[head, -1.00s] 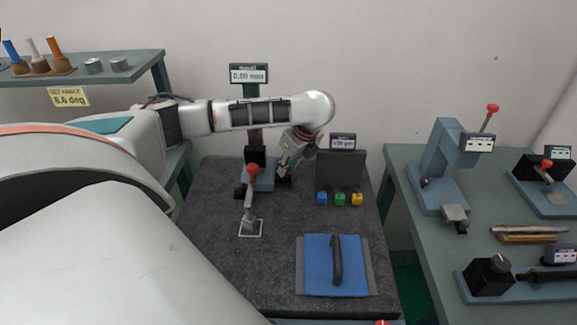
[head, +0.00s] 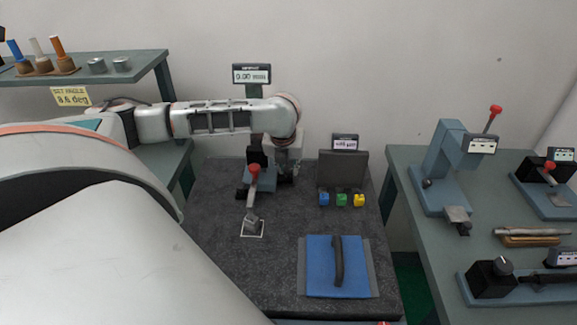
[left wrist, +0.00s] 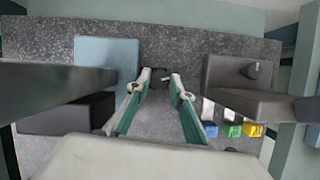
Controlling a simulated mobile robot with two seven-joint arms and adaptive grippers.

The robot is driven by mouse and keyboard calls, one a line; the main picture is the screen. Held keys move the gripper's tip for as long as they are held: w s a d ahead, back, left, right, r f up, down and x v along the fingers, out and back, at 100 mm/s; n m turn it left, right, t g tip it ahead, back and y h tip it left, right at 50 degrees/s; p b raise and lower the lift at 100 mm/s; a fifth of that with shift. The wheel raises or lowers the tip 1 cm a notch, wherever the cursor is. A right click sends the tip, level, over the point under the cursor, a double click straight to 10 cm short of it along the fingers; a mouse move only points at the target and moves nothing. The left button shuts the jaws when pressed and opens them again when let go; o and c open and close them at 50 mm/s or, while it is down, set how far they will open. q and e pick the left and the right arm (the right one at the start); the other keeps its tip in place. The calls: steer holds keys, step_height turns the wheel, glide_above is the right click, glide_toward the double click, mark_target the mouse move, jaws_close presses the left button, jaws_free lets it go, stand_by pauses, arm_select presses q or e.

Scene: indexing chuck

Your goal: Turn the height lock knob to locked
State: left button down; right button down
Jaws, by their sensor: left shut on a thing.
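The blue base also shows in the left wrist view (left wrist: 105,55). My right gripper is not in view.
A red-tipped lever (head: 253,177) stands left of my gripper. To the right are a dark upright plate (head: 342,170) and blue, green and yellow cubes (head: 341,199). A side table (head: 405,170) holds other instruments.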

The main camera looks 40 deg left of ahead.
arm_select(q)
steer(key=shift+m+h, duration=0.3)
steer(key=shift+m, duration=0.4)
steer(key=c, duration=1.8)
jaws_free()
steer(key=v, duration=0.8)
steer(key=shift+s, duration=0.15)
